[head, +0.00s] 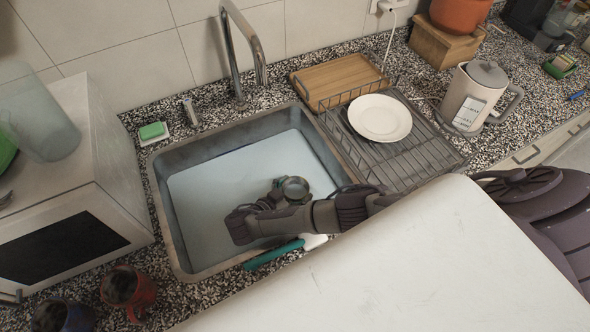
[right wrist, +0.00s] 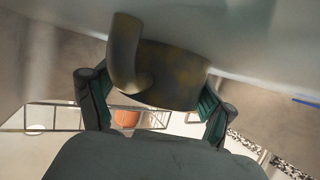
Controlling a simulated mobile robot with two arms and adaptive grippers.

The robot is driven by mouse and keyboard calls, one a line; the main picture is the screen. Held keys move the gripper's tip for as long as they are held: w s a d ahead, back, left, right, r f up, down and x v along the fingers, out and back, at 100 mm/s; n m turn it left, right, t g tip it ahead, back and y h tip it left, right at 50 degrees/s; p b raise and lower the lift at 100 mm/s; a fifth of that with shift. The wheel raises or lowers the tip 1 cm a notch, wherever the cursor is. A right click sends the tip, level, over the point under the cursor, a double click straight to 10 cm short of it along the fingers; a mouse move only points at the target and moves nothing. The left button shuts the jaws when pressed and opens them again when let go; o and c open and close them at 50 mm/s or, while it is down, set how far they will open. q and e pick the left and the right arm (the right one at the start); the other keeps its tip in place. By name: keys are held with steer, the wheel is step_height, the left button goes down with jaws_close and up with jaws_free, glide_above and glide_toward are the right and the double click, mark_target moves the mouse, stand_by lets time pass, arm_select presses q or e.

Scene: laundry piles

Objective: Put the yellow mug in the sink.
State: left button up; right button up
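The sink (head: 160,205) lies in the counter with a pale, bluish floor. My right gripper (head: 262,207) reaches into it from the right. A mug with a round rim (head: 295,188) shows at the gripper; it looks grey-green there. In the right wrist view the mug (right wrist: 175,78) is dark with dull yellow patches, its handle toward the top left. It lies between the spread fingers of the right gripper (right wrist: 155,105). The right finger overlaps its edge; a gap shows at the left finger, so the gripper looks open. Whether the mug rests on the sink floor is hard to see. My left gripper is out of view.
A teal-handled brush (head: 272,256) lies at the sink's front edge. A tap (head: 240,50) and green sponge (head: 152,131) are behind it. A plate (head: 380,118) sits on the rack at right, near a kettle (head: 472,98). A reddish mug (head: 128,290) stands front left.

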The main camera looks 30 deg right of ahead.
steer(key=shift+o, duration=1.2)
steer(key=p+v, duration=0.1)
steer(key=v, duration=0.6)
steer(key=shift+a+r+p, duration=0.15)
steer(key=shift+a+p, duration=0.1)
steer(key=shift+p, duration=0.1)
